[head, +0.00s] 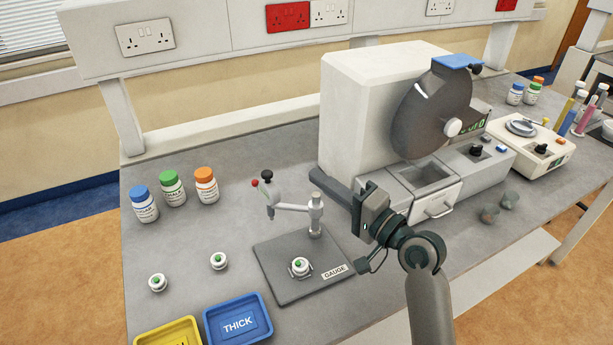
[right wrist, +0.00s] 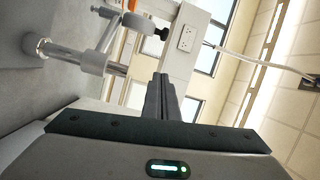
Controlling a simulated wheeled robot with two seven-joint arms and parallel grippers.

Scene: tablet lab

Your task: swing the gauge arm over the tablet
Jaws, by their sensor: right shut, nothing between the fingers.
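The gauge (head: 276,263) is a dark grey plate with a metal post (head: 315,218) at its back. The gauge arm (head: 291,207) reaches left from the post, with a black knob (head: 267,175) and a small red ball at its free end. A white tablet with a green centre (head: 300,267) sits on the plate in front of the post, clear of the arm. My right gripper (head: 318,178) is shut and empty, just behind the post. In the right wrist view its closed fingers (right wrist: 161,78) are close to the gauge arm (right wrist: 104,64) and post. My left gripper is out of view.
A large white machine with a grey disc (head: 432,110) stands right of the gauge. Several capped bottles (head: 172,188) stand at back left. Two loose tablets (head: 219,261) lie left of the plate. A blue THICK tray (head: 262,335) and a yellow tray (head: 150,338) are at the front.

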